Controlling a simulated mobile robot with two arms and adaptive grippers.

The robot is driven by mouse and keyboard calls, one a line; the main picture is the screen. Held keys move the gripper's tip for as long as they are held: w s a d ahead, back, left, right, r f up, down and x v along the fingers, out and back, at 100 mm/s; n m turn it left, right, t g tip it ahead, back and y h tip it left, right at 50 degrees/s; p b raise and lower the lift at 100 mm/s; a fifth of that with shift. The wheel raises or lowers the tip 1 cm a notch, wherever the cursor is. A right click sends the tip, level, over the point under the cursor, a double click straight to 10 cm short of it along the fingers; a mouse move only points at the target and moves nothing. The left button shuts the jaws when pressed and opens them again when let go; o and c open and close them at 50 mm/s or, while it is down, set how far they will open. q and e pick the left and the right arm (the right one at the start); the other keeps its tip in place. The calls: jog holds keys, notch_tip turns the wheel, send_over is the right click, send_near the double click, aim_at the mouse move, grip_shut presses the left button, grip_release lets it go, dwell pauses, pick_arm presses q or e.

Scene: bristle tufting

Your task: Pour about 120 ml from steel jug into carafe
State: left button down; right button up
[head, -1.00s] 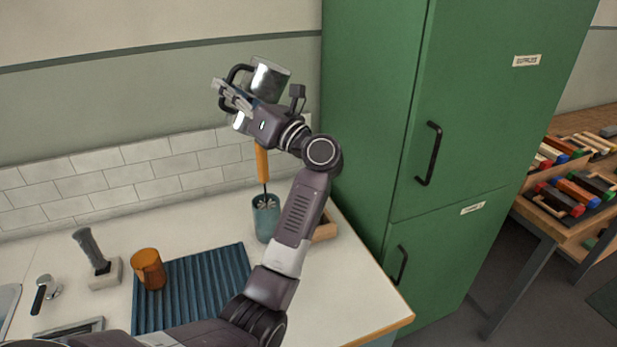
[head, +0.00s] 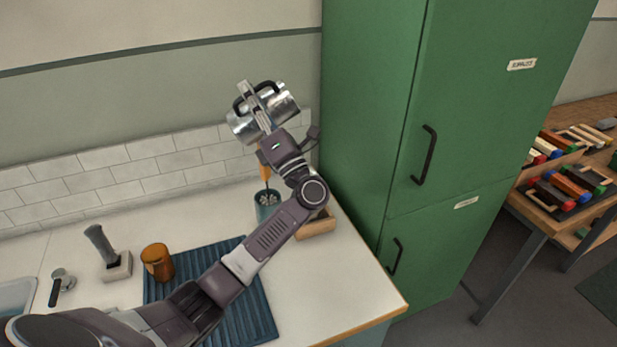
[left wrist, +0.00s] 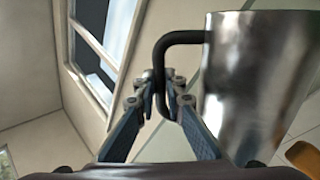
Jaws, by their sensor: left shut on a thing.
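The steel jug (head: 284,103) is held up in the air above the back of the counter. In the left wrist view the fingers (left wrist: 165,95) close around the handle, with the shiny jug body (left wrist: 255,85) to the right. The jug's contents are hidden. My right gripper is out of view.
A teal cup (head: 266,208) with an orange-handled brush (head: 265,176) stands below the jug, beside a wooden box (head: 316,226). A blue ribbed mat (head: 259,312) lies under my arm. A tall green cabinet (head: 370,110) bounds the right. A grey-handled tool (head: 104,249) stands left.

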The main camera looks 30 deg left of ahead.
pick_arm(q)
jog(key=shift+w+d+r+m+t+p, duration=0.1)
jog(key=shift+w+r+m+t+p, duration=0.15)
jog(key=shift+m+t+p, duration=0.3)
jog(key=shift+d+f+m, duration=0.1)
jog(key=shift+f+m, duration=0.05)
jog(key=shift+m, duration=0.1)
jog(key=shift+w+d+m+t+p, duration=0.15)
jog(key=shift+m+t+p, duration=0.15)
jog(key=shift+m+t, duration=0.15)
jog(key=shift+w+d+m+t+p, duration=0.1)
jog(key=shift+m+t+p, duration=0.15)
jog(key=shift+m+t, duration=0.15)
jog(key=shift+w+d+m+t+h, duration=0.15)
jog(key=shift+d+m+t+h, duration=0.05)
jog(key=shift+m+t+h, duration=0.25)
jog(key=shift+s+d, duration=0.15)
jog(key=shift+s, duration=0.05)
jog(key=shift+d, duration=0.1)
